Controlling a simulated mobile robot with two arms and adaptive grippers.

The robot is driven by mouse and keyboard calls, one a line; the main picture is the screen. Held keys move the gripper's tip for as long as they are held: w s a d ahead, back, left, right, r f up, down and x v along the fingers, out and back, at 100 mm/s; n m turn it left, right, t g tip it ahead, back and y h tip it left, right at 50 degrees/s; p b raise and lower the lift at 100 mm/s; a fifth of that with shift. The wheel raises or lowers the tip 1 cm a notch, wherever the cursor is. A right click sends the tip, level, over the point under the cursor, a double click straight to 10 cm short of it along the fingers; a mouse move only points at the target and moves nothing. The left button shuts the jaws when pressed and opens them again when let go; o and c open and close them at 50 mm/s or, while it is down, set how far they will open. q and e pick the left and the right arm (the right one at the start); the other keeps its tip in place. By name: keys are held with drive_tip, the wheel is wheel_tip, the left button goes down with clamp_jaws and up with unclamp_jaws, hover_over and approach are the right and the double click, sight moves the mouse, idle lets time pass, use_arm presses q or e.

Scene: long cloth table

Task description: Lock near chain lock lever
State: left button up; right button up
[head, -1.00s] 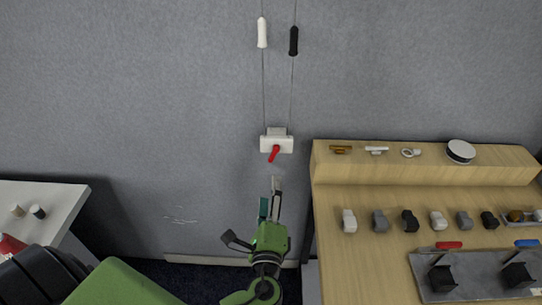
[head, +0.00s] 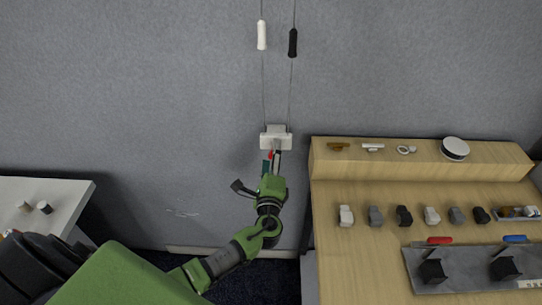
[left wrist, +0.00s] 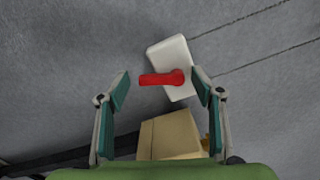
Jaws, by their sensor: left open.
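The chain lock is a white block (head: 274,138) on the grey wall, with a red lever (head: 271,155) hanging down from its front. In the left wrist view the white block (left wrist: 173,57) is tilted and the red lever (left wrist: 162,79) lies between the fingers. My left gripper (head: 271,160) is just below the block, fingers pointing up at it. In the left wrist view the left gripper (left wrist: 160,89) is open, one finger on each side of the lever, with gaps visible. In the head view the fingers partly cover the lever. My right gripper is not in view.
Two cords rise from the block to a white handle (head: 262,35) and a black handle (head: 293,42). A wooden table (head: 370,262) with a raised shelf and several small items stands at right. A white table (head: 62,200) stands at left.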

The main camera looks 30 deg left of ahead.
use_arm(q)
drive_tip(key=shift+c, duration=0.2)
drive_tip(key=c, duration=1)
drive_tip(key=n+b, duration=0.2)
drive_tip(key=b, duration=0.1)
drive_tip(key=d+n+b, duration=0.1)
drive_tip(key=n+b, duration=0.1)
drive_tip(key=b, duration=0.1)
drive_tip(key=shift+w+f+b, duration=0.15)
drive_tip(key=shift+f+b, duration=0.05)
drive_tip(key=shift+b, duration=0.1)
drive_tip(key=shift+c, duration=0.2)
drive_tip(key=o, duration=1.1)
drive_tip(key=shift+a, duration=0.1)
drive_tip(key=v, duration=1.2)
